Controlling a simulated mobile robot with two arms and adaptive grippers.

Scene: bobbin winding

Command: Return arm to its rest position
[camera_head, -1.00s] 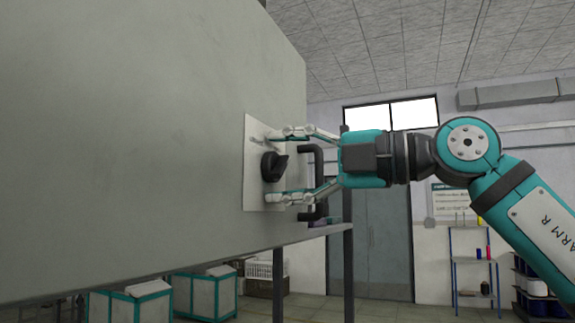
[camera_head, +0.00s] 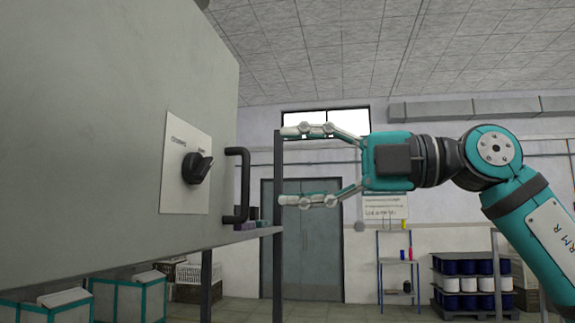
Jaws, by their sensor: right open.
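My right gripper (camera_head: 283,166) is open and empty, with its fingers pointing left. It hangs in the air to the right of the grey cabinet (camera_head: 90,130), apart from it in the picture. My right arm (camera_head: 530,215) comes in from the right edge. A black rotary knob (camera_head: 196,168) sits on a white plate (camera_head: 177,205) on the cabinet's face; its pointer is tilted up to the right. Lettering on the plate is too small to read surely. My left gripper is not in view.
A black handle (camera_head: 244,185) sticks out at the cabinet's right edge. A dark post (camera_head: 278,225) stands behind the gripper. A shelf rack (camera_head: 398,262) and stacked spools (camera_head: 470,285) stand at the back right. Teal-edged boxes (camera_head: 125,300) are below the cabinet.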

